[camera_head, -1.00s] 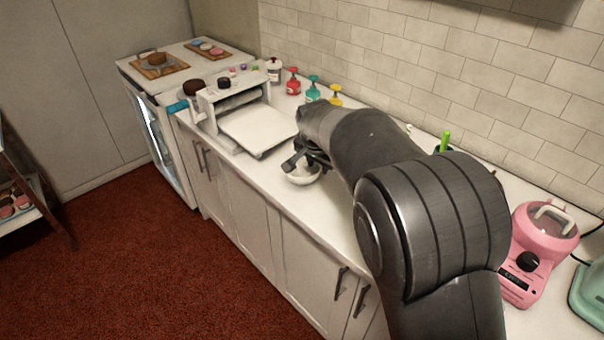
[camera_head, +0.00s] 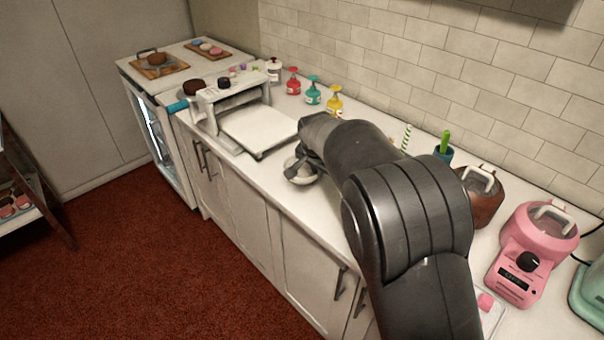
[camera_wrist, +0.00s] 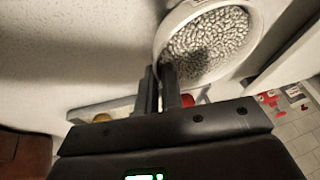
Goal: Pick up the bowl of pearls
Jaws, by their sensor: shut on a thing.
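The bowl of pearls is a white bowl; its rim (camera_wrist: 257,40) shows in the wrist view, with silvery grey pearls (camera_wrist: 205,45) filling it. In the head view the bowl (camera_head: 301,180) is at the counter's front edge, partly hidden by my gripper. My gripper (camera_head: 298,165) reaches down to it from the right. In the wrist view my gripper's fingers (camera_wrist: 161,78) are close together at the bowl's near rim and shut on it. The head view does not clearly show whether the bowl still touches the counter.
A white machine with a flat plate (camera_head: 258,130) stands left of the bowl. Red, teal and yellow pump bottles (camera_head: 313,92) line the wall. A pink machine (camera_head: 533,255) and a brown pot (camera_head: 480,198) stand to the right. The floor in front is clear.

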